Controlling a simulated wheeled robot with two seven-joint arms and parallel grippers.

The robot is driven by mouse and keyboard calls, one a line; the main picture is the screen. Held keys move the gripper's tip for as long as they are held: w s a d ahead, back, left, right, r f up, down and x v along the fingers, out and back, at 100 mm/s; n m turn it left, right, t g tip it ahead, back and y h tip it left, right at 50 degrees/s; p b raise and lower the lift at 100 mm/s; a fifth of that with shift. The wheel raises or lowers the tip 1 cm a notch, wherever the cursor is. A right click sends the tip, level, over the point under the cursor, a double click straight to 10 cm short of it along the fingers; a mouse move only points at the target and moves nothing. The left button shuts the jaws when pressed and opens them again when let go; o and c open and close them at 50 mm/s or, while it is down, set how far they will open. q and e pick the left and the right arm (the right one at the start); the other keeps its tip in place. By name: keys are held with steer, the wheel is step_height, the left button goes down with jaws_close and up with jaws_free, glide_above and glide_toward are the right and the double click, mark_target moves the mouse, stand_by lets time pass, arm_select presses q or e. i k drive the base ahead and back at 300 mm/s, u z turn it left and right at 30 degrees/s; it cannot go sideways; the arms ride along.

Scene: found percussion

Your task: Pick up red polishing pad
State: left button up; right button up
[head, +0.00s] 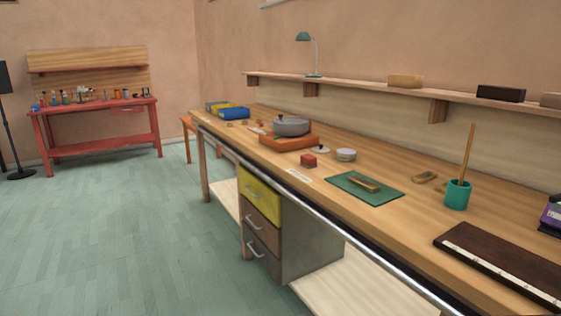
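A small red block (308,161), which looks like the red polishing pad, sits on the long wooden workbench (400,215) near its front edge. It lies left of a green mat (385,197) and in front of a round grey tin (346,155). A white label strip lies on the bench just in front of it. Nothing covers the red block. Neither of my grippers shows in the head view.
An orange board (274,144) with a grey lidded pot (291,126) stands behind the block. A brass-coloured piece (363,184) lies on the mat. A teal cup (457,195) holds an upright stick. A metal rail runs along the bench front. Open floor (120,240) lies left.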

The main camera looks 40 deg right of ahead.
mark_target(309, 160)
steer(key=u, duration=0.15)
steer(key=i, duration=1.85)
steer(key=z, duration=1.35)
steer(key=i, duration=0.95)
steer(key=z, duration=1.05)
